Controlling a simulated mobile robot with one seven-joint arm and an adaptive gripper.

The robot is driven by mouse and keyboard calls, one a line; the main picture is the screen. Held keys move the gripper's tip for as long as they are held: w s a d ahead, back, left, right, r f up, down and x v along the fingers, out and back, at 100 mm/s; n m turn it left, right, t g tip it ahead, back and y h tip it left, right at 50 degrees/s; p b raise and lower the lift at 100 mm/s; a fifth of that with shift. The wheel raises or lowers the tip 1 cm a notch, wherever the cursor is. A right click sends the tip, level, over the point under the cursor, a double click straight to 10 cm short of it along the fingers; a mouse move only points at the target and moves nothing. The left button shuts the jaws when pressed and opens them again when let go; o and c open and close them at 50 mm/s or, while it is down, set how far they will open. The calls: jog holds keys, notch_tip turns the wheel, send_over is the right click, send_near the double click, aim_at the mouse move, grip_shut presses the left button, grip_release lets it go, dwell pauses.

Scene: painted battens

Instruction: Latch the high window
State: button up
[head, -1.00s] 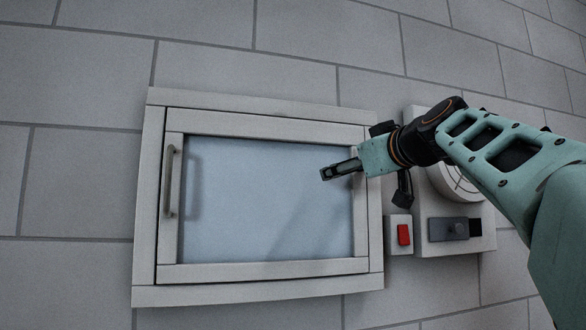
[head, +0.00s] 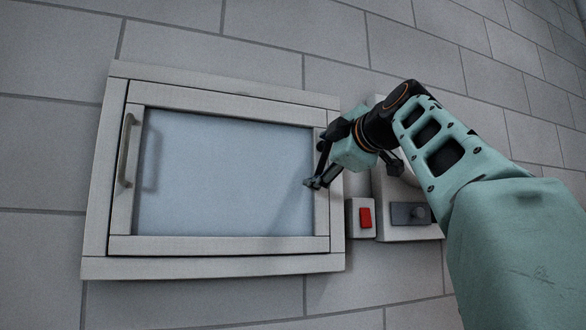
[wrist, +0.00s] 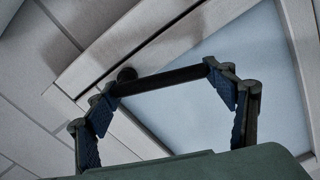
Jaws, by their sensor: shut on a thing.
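The high window is a pale-framed sash with a bluish pane (head: 225,175), set in a fixed frame on the wall. The sash looks shut in its frame. My gripper (head: 316,180) is at the sash's right side in the head view. In the wrist view my gripper (wrist: 165,82) has its fingers apart, one at each end of a dark bar (wrist: 175,78), which looks like the latch handle. A round dark knob shows beside the bar's left end. The fingers and my wrist hide the latch in the head view.
A grey pull handle (head: 127,150) is on the sash's left side. Right of the window are a small box with a red switch (head: 366,217) and a pale panel with a dark knobbed plate (head: 409,214), partly behind my arm. The block wall around is bare.

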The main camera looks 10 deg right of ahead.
jog(key=shift+w+d+f+n+b, duration=0.1)
jog(key=shift+d+n+b, duration=0.25)
jog(key=shift+n, duration=0.7)
jog(key=shift+w+d+f+n+b, duration=0.15)
jog(key=shift+d+n, duration=0.25)
jog(key=shift+n, duration=0.65)
jog(key=shift+s, duration=0.1)
jog(key=o, duration=1.7)
jog(key=s+d, duration=0.1)
jog(key=s, duration=0.6)
jog(key=shift+s+d, duration=0.2)
jog(key=shift+d, duration=0.05)
